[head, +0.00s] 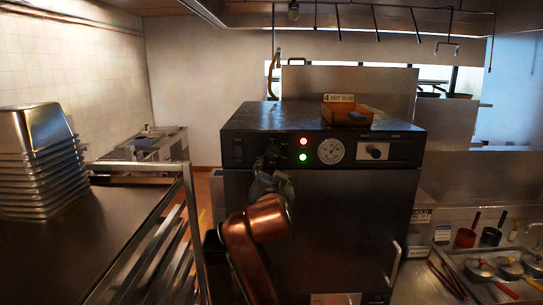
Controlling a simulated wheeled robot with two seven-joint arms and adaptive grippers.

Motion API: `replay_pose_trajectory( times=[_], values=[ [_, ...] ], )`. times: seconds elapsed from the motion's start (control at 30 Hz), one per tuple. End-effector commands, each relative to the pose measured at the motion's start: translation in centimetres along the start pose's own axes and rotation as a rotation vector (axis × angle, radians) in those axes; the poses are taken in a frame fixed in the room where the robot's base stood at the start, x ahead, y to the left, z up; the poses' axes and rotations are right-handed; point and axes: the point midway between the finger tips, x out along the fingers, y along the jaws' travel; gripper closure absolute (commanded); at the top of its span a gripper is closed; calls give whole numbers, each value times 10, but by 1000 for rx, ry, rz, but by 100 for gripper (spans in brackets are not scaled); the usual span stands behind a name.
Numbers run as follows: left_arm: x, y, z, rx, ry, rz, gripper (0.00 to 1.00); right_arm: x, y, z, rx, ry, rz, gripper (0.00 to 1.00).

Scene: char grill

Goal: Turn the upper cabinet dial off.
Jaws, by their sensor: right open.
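The dark upper cabinet (320,215) stands in the middle of the head view, with a control panel along its top front. On the panel are a red light (303,141), a green light (302,158), a round white gauge (330,151) and a black knob (375,152) on a pale plate at the right. My left gripper is out of view.
A small brown box (346,114) with a sign sits on the cabinet top. Stacked metal pans (32,160) stand on the left counter, with a metal rack (150,250) beside it. Pots and ladles (480,265) lie at the lower right. The cabinet's door handle (393,262) sticks out.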

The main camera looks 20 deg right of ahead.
Motion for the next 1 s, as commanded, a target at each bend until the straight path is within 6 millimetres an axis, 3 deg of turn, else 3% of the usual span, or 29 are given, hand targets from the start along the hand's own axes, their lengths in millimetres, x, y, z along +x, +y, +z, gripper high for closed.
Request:
replay_pose_trajectory(
  times=[0.03, 0.2, 0.6, 1.0],
  values=[
    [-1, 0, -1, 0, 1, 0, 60, -5, -7, -11, 14, 12, -6, 53],
    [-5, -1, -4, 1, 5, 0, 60, 0, -12, -22, 28, 23, -7, 53],
    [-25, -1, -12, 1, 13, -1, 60, 58, -13, -23, 25, 23, -9, 53],
    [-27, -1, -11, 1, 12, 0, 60, 68, -13, -21, 26, 23, -11, 53]
  ],
)
